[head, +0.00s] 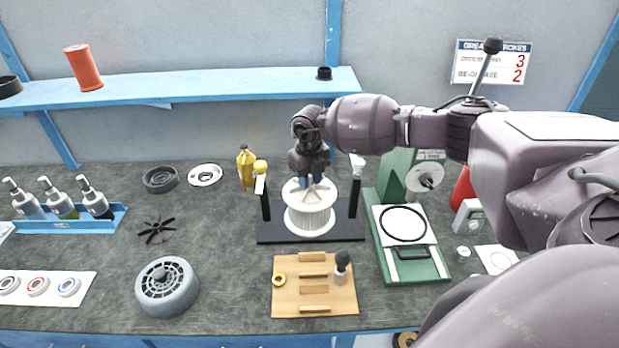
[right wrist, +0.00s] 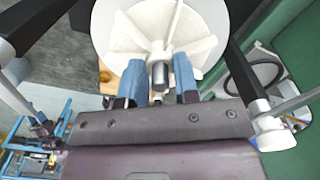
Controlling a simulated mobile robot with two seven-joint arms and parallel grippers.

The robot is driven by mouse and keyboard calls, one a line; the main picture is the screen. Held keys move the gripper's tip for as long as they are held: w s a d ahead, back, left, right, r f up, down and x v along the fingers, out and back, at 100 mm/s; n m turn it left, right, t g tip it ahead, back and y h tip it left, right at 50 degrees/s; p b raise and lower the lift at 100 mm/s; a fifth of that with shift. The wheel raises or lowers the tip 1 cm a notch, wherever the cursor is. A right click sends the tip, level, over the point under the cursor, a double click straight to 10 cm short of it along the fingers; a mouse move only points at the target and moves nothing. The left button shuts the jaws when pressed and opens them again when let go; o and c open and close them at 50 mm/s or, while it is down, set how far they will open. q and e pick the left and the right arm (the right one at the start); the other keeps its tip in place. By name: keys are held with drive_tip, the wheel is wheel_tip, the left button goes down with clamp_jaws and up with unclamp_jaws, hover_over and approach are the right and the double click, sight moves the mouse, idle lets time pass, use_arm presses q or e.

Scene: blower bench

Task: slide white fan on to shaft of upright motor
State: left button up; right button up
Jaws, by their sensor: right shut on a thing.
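In the right wrist view the two blue fingers (right wrist: 161,80) are shut on the white middle part of the fan (right wrist: 132,22). A grey metal cylinder end (right wrist: 183,71), seemingly the shaft, shows near the right finger. My left gripper is out of view.
The black posts (head: 354,198) stand close on both sides of the fan. A green stand (head: 412,262) with a black ring is at right, a wooden board (head: 287,299) in front. A grey round housing (head: 167,288) and a black fan (head: 157,229) lie left.

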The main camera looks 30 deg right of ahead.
drive_tip(key=o, duration=1)
wheel_tip(320, 180, up, 6)
drive_tip(key=shift+r, duration=0.8)
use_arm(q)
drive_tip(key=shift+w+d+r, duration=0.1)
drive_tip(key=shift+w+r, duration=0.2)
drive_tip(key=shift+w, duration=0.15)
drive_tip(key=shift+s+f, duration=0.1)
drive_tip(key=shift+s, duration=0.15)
